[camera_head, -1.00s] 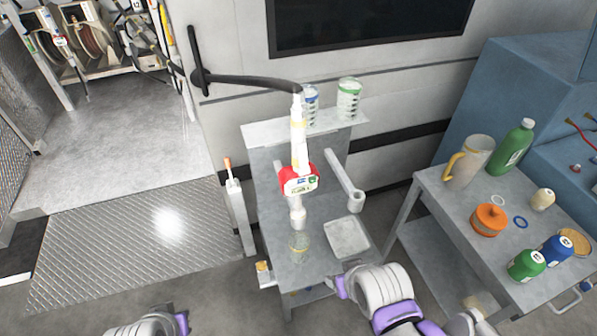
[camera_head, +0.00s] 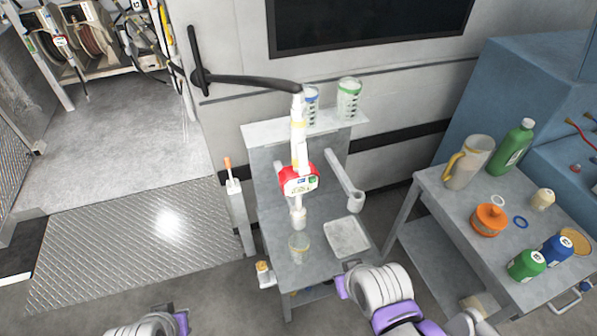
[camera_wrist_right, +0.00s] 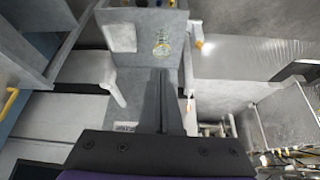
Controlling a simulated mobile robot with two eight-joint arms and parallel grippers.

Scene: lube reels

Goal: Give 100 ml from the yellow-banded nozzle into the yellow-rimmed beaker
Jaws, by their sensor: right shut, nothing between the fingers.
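The nozzle (camera_head: 299,181), with a red-and-white body and a yellow band (camera_head: 299,125), hangs upright from a black boom, spout down. The yellow-rimmed beaker (camera_head: 299,249) is clear and stands on the grey stand (camera_head: 284,218) below the spout; I cannot read its level. It also shows in the right wrist view (camera_wrist_right: 162,43). My right gripper (camera_wrist_right: 166,72) is shut and empty, its dark fingers pointing towards the stand, apart from the beaker in that picture. Of my left arm, only a purple-and-white link shows at the bottom of the head view; its gripper is out of frame.
Two graduated beakers stand on the back shelf (camera_head: 262,131). A square pale tray (camera_head: 347,237) lies right of the beaker. A bench (camera_head: 440,205) at right holds a jug (camera_head: 470,162), bottles and an orange container (camera_head: 488,220). An orange-topped post (camera_head: 238,205) stands left.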

